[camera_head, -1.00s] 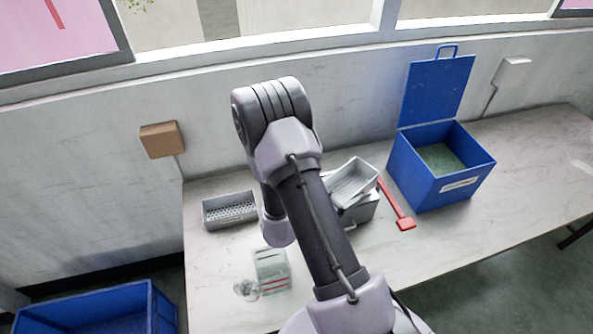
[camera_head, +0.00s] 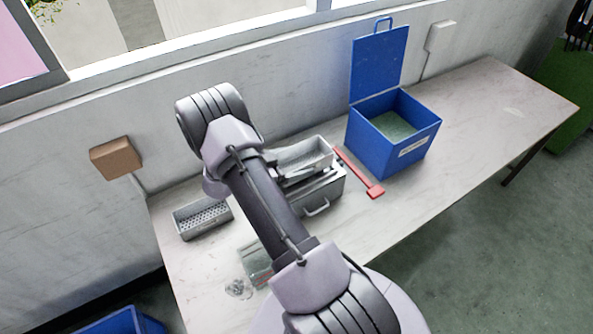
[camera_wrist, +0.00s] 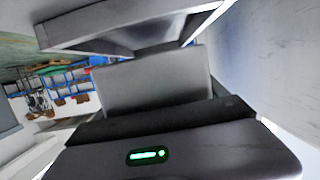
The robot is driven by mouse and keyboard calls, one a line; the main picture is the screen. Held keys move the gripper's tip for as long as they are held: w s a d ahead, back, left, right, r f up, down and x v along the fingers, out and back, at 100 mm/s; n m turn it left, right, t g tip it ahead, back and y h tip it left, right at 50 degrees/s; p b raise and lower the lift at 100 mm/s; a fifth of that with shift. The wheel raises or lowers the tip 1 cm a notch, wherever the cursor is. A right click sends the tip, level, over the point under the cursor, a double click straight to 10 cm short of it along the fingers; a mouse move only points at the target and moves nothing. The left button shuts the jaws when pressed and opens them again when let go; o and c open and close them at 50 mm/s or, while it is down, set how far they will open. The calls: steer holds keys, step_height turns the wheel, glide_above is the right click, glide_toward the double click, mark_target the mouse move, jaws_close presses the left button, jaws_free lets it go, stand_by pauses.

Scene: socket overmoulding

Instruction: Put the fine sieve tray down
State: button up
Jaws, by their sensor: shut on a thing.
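The fine sieve tray (camera_head: 306,157), a light grey rectangular tray, is just above or on the grey metal box (camera_head: 322,192) with a front handle. I cannot tell if they touch. In the wrist view the tray's rim (camera_wrist: 125,27) crosses the top of the picture. My gripper (camera_wrist: 160,62) is shut on the tray's near side. In the head view my arm hides the gripper and the tray's left end. A second grey tray with larger holes (camera_head: 203,218) stands on the table at the left.
An open blue bin (camera_head: 385,155) with its lid up stands at the back right. A red long-handled tool (camera_head: 358,174) lies between it and the metal box. A clear container (camera_head: 256,262) and a small clear heap (camera_head: 238,288) are at the front. The table (camera_head: 480,130) is clear at right.

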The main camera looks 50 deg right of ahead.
step_height(320, 180, down, 3)
steer(key=shift+f+b, duration=0.1)
steer(key=shift+b, duration=0.4)
